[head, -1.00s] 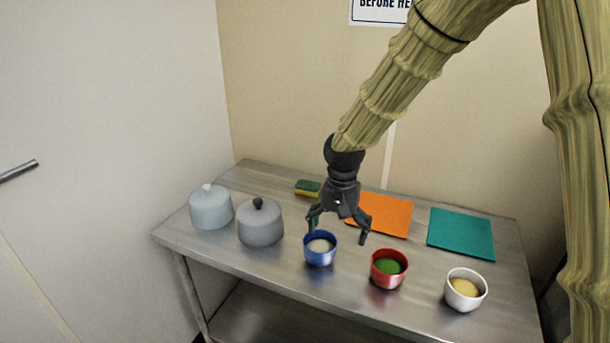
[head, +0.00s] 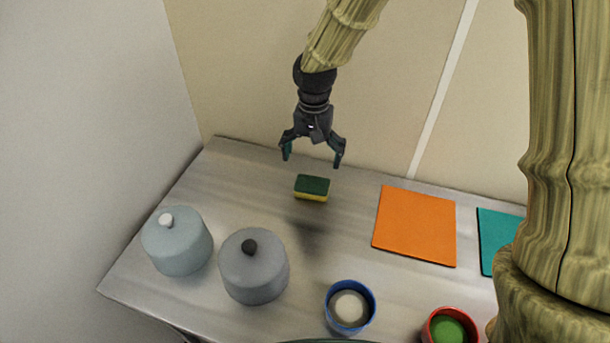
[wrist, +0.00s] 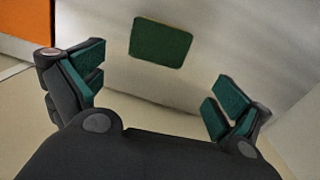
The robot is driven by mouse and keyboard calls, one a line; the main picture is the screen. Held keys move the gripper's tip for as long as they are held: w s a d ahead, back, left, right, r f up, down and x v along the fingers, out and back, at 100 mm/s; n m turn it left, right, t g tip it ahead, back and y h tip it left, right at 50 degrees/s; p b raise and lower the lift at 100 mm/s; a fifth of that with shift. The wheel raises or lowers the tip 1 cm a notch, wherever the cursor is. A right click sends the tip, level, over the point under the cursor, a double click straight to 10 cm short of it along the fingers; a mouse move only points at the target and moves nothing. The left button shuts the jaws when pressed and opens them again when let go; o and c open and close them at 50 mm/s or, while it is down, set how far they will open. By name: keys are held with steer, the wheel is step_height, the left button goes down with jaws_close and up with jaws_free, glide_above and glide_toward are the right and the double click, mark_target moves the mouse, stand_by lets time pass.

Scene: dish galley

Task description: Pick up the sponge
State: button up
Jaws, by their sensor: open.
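The sponge (head: 312,188) lies flat on the steel table, green on top and yellow below. In the head view it is near the back of the table, left of the orange mat. My gripper (head: 313,158) is open and empty, above the table and apart from the sponge. In the wrist view the sponge's green top (wrist: 161,43) shows beyond the fingertips, between the two fingers of my gripper (wrist: 158,85) and slightly left of centre.
A light blue lidded pot (head: 178,245) and a grey lidded pot (head: 254,270) stand front left. A blue bowl (head: 349,306) and a red bowl (head: 450,328) are at the front. An orange mat (head: 415,225) and a teal mat (head: 500,240) lie right. The wall is close behind.

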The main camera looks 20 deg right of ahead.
mark_target(312, 184)
steer(key=s+f, duration=0.2)
steer(key=shift+s, duration=0.35)
steer(key=shift+s+d+p, duration=0.1)
steer(key=shift+s+p, duration=0.2)
steer(key=shift+s, duration=0.1)
steer(key=w+f, duration=0.2)
steer(key=shift+w+f, duration=0.3)
steer(key=shift+w, duration=0.05)
steer(key=shift+s+f+p, duration=0.25)
steer(key=shift+f+p, duration=0.3)
steer(key=shift+p, duration=0.05)
steer(key=shift+a+f+p, duration=0.2)
steer(key=shift+f+p, duration=0.2)
steer(key=shift+f, duration=1.25)
steer(key=shift+s+r, duration=0.15)
steer(key=shift+s, duration=0.1)
steer(key=shift+w, duration=0.2)
steer(key=c, duration=0.5)
steer(key=shift+s, duration=0.15)
steer(key=shift+c, duration=0.6)
